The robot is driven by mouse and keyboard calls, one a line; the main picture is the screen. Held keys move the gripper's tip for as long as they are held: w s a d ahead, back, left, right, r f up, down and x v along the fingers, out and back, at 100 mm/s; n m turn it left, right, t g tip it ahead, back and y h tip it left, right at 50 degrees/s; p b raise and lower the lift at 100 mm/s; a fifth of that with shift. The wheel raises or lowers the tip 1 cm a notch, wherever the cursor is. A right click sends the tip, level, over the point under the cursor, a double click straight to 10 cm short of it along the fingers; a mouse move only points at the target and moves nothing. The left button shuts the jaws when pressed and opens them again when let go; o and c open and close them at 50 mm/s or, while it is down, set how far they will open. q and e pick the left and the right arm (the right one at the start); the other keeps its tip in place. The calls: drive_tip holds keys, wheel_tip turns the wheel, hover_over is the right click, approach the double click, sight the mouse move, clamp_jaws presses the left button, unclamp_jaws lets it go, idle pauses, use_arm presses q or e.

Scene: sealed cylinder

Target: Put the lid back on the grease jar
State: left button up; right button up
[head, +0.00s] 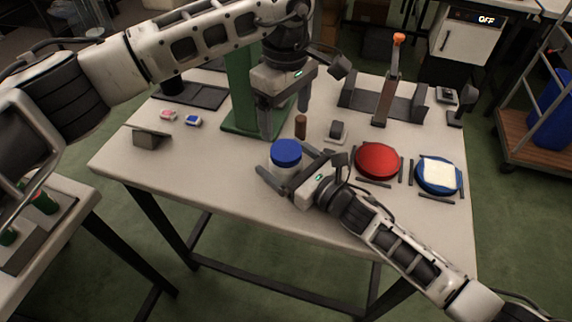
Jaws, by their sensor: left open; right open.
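A white jar with a round blue top (286,152) stands upright near the front middle of the table. I cannot tell whether the blue is a lid or part of the jar. A red round disc (378,160) lies to its right between dark strips. A blue round disc (424,184) with a white square on it lies further right, also between dark strips. My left gripper (286,122) is open and empty, fingers down, above and behind the jar. My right gripper (280,160) is open low at the jar, with its fingers on either side; contact is unclear.
A brown cylinder (300,126) and a small grey block (337,130) stand behind the jar. A green stand (240,85) is at the back left. A dark rack with an orange-tipped lever (386,88) is at the back right. The front left of the table (215,175) is clear.

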sight(286, 149)
drive_tip(key=c, duration=1.9)
clamp_jaws()
use_arm(q)
drive_tip(key=n, duration=1.2)
drive_tip(key=shift+n, duration=0.3)
drive_tip(key=n, duration=1.4)
drive_tip(key=shift+f, duration=0.1)
drive_tip(key=shift+f, duration=3.9)
